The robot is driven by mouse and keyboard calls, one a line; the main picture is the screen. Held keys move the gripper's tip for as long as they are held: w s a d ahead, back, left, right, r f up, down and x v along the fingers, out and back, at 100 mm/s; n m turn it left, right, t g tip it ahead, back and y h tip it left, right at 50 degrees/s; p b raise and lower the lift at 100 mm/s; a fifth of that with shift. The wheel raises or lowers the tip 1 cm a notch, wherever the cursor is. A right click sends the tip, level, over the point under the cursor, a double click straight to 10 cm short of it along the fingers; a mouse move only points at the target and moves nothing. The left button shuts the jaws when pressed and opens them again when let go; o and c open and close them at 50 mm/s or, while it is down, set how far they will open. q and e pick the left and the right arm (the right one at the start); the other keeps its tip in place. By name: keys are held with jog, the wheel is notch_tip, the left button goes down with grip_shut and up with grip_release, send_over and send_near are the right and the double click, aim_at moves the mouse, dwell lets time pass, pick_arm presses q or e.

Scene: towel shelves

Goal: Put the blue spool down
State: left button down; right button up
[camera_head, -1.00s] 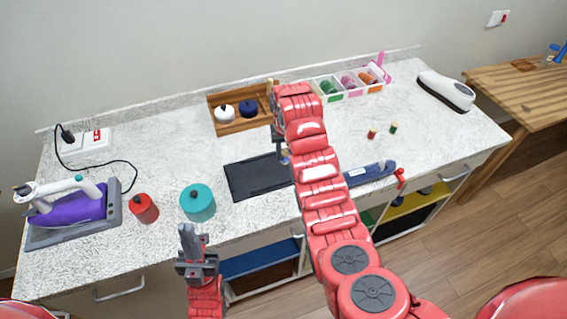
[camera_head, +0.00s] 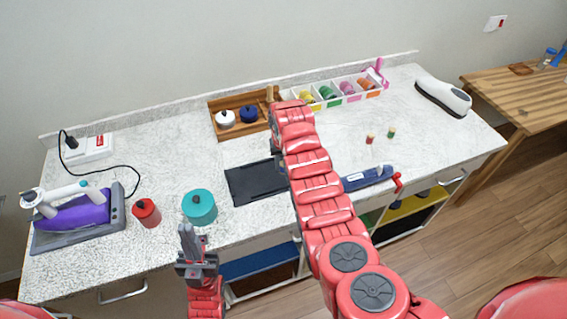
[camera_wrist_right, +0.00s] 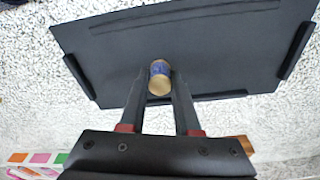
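The blue spool (camera_wrist_right: 160,72), with a tan end, stands out between the fingertips of my right gripper (camera_wrist_right: 160,85) in the right wrist view. The fingers are shut on it. Behind it is the black tray (camera_wrist_right: 105,70), and I cannot tell whether the spool touches it. In the head view the tray (camera_head: 248,186) lies mid-counter, partly covered by my right arm. My right gripper's fingertips and the spool are hidden there. My left gripper (camera_head: 187,238) points up at the counter's front edge, apparently empty. Its finger gap is unclear.
A teal pot (camera_head: 200,207), red canister (camera_head: 146,212) and purple iron (camera_head: 76,214) are at left. A wooden box (camera_head: 237,130) and a divided white box (camera_head: 352,99) of colored spools are at the back. Two small spools (camera_head: 370,139) (camera_head: 391,132) stand on clear counter at right.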

aim_at(283, 165)
jog(key=o, duration=0.5)
jog(key=shift+c, duration=0.2)
jog(key=shift+r, duration=0.65)
jog(key=r, duration=0.1)
jog(key=r+b, duration=0.1)
jog(key=r, duration=0.1)
jog(key=r+b, duration=0.1)
jog(key=shift+s+r, duration=0.2)
jog(key=shift+s, duration=0.05)
notch_tip(283, 165, up, 6)
jog(key=s+p, duration=0.1)
jog(key=shift+r, duration=0.25)
